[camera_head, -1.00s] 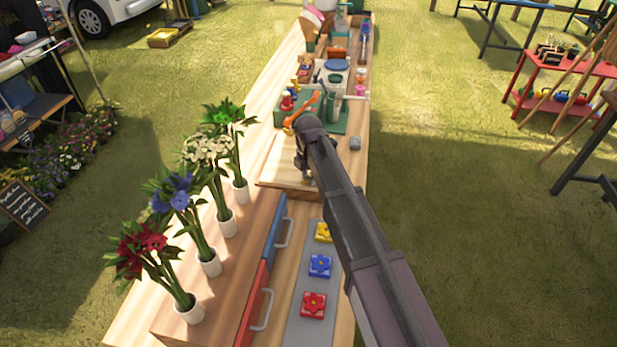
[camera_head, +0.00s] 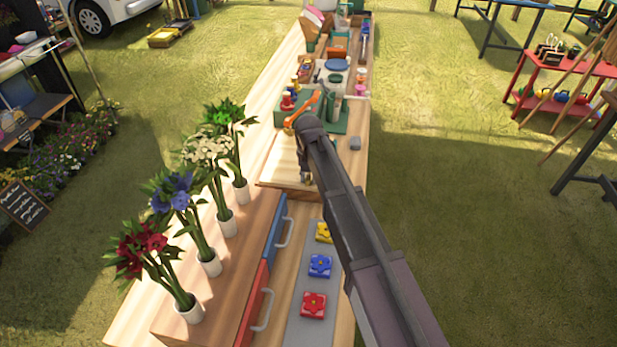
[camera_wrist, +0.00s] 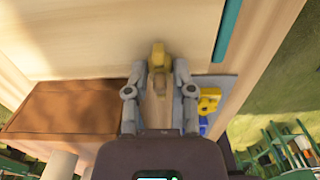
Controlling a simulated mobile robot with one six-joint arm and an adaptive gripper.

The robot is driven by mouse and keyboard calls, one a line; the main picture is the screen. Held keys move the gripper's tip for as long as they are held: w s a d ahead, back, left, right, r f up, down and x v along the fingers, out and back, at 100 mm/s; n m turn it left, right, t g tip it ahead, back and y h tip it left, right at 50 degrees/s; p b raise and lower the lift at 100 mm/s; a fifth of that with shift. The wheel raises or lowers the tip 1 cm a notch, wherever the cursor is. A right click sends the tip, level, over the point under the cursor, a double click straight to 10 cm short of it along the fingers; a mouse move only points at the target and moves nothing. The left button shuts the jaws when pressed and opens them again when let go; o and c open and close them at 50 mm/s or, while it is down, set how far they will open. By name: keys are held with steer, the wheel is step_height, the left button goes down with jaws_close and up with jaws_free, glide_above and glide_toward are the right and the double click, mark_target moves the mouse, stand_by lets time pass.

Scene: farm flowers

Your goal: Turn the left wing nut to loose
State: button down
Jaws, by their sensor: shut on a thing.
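A yellow wing nut (camera_wrist: 158,56) shows at the top middle of the wrist view, against a pale wooden board (camera_wrist: 100,40). My gripper (camera_wrist: 158,70) points at the board, with one finger on each side of the nut, and is shut on it. In the head view my gripper (camera_head: 306,178) is low over the same board, and my arm hides much around it. The nut's exact turn is too blurred to tell. No second wing nut can be made out.
Several flower vases (camera_head: 227,222) stand left of the board. A grey strip with yellow, blue and red flower tiles (camera_head: 320,266) lies in front, beside blue and red drawers (camera_head: 275,240). A green tray (camera_head: 340,122) with tools stands behind. A small grey block (camera_head: 355,143) sits to the right.

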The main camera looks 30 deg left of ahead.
stand_by(0.4)
steer(key=shift+c, duration=2.3)
jaws_free()
steer(key=shift+m, duration=0.3)
